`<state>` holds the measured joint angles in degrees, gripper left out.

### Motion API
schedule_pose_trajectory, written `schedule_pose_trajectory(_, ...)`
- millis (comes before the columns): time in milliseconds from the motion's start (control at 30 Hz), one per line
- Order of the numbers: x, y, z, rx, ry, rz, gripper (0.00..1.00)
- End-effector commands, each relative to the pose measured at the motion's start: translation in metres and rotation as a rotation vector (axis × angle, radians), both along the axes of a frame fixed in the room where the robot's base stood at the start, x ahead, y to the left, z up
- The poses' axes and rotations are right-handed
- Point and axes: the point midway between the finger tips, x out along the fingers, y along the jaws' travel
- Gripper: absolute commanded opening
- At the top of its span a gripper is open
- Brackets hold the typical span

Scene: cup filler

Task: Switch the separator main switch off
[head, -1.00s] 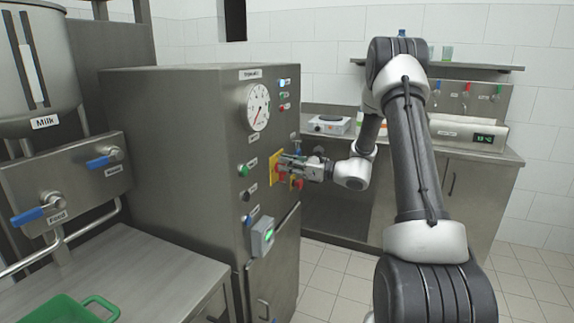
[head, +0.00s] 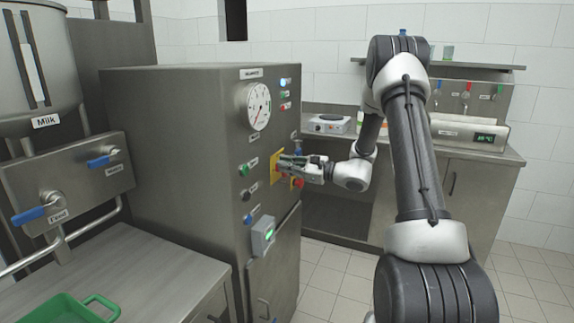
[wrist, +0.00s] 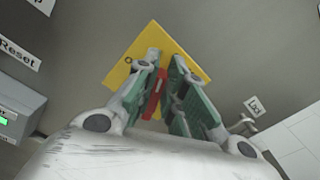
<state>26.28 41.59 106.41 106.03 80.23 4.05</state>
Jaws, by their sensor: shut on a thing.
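The separator cabinet (head: 180,130) is the tall grey steel box left of centre in the head view. On its control face is a yellow plate (head: 275,172) that carries the main switch. In the wrist view the yellow plate (wrist: 190,45) lies straight ahead, tilted in the picture. The red switch handle (wrist: 156,92) sits between the green pads of my gripper (wrist: 166,80). My gripper (head: 284,166) is shut on this red handle at the plate. The fingers hide part of the handle, and its pointer marking cannot be read.
A round gauge (head: 258,107) and small lamps sit above the plate. A green button (head: 244,170) is to its left, a grey box (head: 263,236) with a green light below. A red knob (head: 298,183) is close to my gripper. A counter (head: 400,137) stands behind.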

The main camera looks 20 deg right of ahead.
Motion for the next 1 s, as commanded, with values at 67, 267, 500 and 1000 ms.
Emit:
schedule_pose_trajectory(67, -0.001, 0.001, -0.001, -0.05, -0.049, 0.0, 0.0)
schedule_pose_trajectory(267, -0.004, 0.003, -0.004, -0.185, -0.182, 0.0, 0.0)
schedule_pose_trajectory(500, -0.006, 0.005, -0.007, -0.346, -0.343, 0.0, 0.0)
schedule_pose_trajectory(1000, -0.008, 0.007, -0.015, -0.653, -0.65, 0.0, 0.0)
